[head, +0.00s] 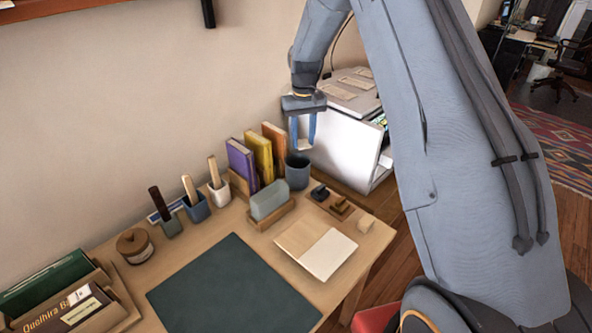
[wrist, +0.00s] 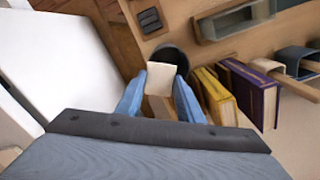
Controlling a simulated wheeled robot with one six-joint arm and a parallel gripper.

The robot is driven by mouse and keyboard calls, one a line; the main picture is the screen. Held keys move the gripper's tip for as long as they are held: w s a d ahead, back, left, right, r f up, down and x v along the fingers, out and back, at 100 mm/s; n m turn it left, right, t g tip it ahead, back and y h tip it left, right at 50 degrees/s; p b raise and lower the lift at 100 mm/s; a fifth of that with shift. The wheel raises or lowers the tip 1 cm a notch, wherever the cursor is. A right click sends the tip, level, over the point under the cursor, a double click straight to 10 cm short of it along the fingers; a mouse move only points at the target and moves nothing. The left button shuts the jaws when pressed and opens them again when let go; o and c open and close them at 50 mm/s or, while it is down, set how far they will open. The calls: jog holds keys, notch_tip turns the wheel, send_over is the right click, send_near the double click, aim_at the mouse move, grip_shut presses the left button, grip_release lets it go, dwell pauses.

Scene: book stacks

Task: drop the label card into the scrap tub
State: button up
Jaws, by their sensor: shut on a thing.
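My gripper (head: 303,132) points down at the back right of the desk. It is shut on the pale label card (wrist: 161,77). In the wrist view the card sits between the two blue fingers (wrist: 160,95), its free end sticking out past the tips. The dark blue-grey round scrap tub (head: 298,172) stands on the desk beneath the gripper, right of the upright books. In the wrist view the tub (wrist: 172,56) lies just past the card, which hides part of its opening. The card is above the tub, apart from it in the head view.
Purple, yellow and orange books (head: 257,157) stand left of the tub. A white box-like machine (head: 340,145) is close on its right. A grey block in a wooden holder (head: 268,205) and a stamp tray (head: 331,202) stand in front. The dark desk mat (head: 235,290) is clear.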

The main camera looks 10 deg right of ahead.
jog(key=shift+f+b, duration=1.1)
jog(key=shift+f, duration=1.7)
jog(key=o, duration=1.2)
jog(key=shift+r, duration=0.1)
notch_tip(320, 180, up, 6)
jog(key=shift+r+b, duration=0.2)
jog(key=shift+b, duration=0.85)
jog(key=shift+r, duration=0.65)
jog(key=shift+s, duration=0.2)
